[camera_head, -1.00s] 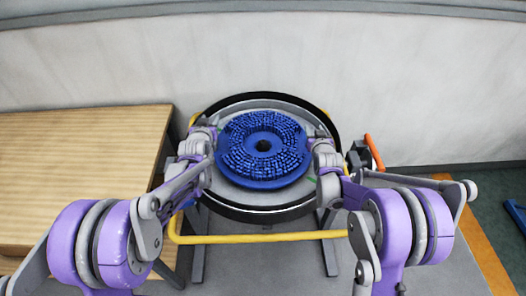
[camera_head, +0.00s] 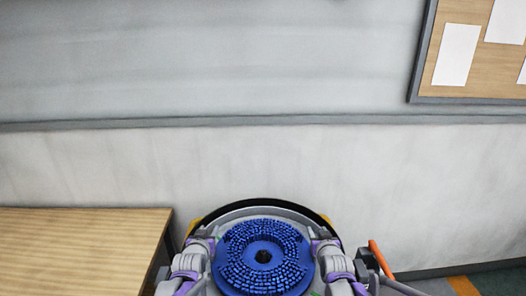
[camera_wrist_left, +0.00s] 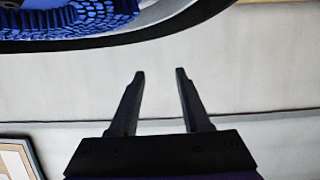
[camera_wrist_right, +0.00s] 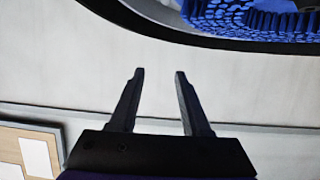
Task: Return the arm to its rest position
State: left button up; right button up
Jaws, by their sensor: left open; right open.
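My left arm's gripper (camera_head: 206,246) is at the left edge of the round blue brush disc (camera_head: 235,268) in the head view. My right gripper (camera_head: 324,247) is at the disc's right edge. In the left wrist view the jaws (camera_wrist_left: 160,74) are open and empty, with only pale wall between the fingers. In the right wrist view the jaws (camera_wrist_right: 160,74) are also open and empty. The disc shows at the top of both wrist views, apart from the fingertips. The forearms and elbows are mostly out of the head view.
The disc lies in a round grey tank with a dark rim (camera_head: 262,203). A wooden table (camera_head: 80,250) stands at the left. An orange handle (camera_head: 380,260) is beside the tank at the right. A pinboard (camera_head: 470,75) hangs on the wall behind.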

pick_arm(q)
jog(key=s+r+g, duration=0.2)
jog(key=s+g, duration=0.2)
jog(key=s, duration=1.5)
pick_arm(e)
jog(key=s+r+g, duration=0.3)
jog(key=s+g, duration=0.1)
jog(key=s, duration=1.5)
pick_arm(q)
jog(key=s+f+g, duration=0.2)
jog(key=s+f, duration=0.1)
jog(key=s, duration=0.8)
jog(key=s+f+g, duration=0.2)
jog(key=s+f, duration=0.1)
jog(key=s, duration=0.9)
jog(key=shift+d, duration=0.25)
pick_arm(e)
jog(key=s+f+g, duration=0.2)
jog(key=s+f, duration=0.1)
jog(key=s, duration=0.8)
jog(key=s+f+g, duration=0.2)
jog(key=s+f, duration=0.1)
jog(key=s, duration=0.9)
jog(key=shift+a+f, duration=0.15)
jog(key=shift+a, duration=0.15)
